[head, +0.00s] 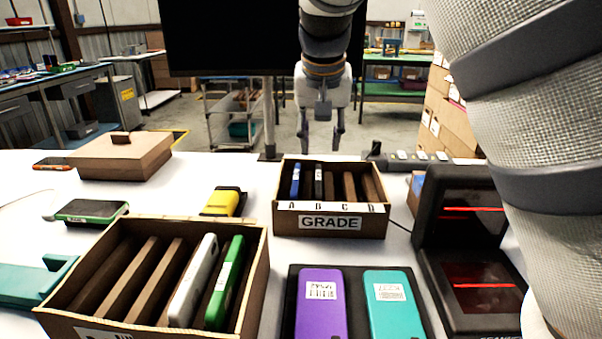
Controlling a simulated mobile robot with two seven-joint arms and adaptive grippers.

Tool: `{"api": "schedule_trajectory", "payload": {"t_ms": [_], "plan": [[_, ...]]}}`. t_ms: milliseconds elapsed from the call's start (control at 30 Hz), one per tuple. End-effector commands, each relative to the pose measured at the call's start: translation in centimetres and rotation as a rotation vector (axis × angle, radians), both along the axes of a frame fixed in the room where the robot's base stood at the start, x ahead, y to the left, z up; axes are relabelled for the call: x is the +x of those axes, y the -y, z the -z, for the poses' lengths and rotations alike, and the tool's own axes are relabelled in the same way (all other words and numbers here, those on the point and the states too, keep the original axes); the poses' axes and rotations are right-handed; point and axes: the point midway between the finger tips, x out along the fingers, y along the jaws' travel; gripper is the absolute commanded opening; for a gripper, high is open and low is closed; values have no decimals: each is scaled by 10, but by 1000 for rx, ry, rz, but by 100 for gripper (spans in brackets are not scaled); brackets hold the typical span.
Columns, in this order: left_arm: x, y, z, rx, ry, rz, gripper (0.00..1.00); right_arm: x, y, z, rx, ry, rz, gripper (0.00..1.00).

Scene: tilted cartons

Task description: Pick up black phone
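A dark, thin item with a pale label, which looks like the black phone (318,182), stands upright in the GRADE carton (331,223), just right of a blue phone (296,180). Only its upper part shows above the carton's front wall. My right gripper (335,140) hangs pointing down above and behind the carton. Its two fingers are apart with nothing between them. My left gripper is out of view.
A nearer carton (259,280) holds a white phone (193,280), a green phone (224,283) and brown dividers. Purple (320,312) and teal (393,308) phones lie on a dark pad. A black device with red lines (463,230) stands right. A closed brown box (122,160) sits back left.

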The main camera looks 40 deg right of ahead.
Motion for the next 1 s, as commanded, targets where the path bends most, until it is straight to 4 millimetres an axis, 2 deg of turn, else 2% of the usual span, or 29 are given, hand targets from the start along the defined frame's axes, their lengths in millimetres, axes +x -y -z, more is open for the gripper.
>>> {"api": "schedule_trajectory", "payload": {"t_ms": [133, 333, 567, 800, 1000], "plan": [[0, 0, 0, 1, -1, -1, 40, 1, 1, 7, 1, -3, -1, 36], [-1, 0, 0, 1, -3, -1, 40, 14, 12, 49, 1, -6, 0, 36], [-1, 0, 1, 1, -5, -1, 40, 22, 18, 72, 0, -2, -1, 36], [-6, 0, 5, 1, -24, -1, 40, 34, 27, 113, 1, -6, 0, 36], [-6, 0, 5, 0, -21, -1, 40, 35, 28, 112, -1, 1, -1, 36]]}}
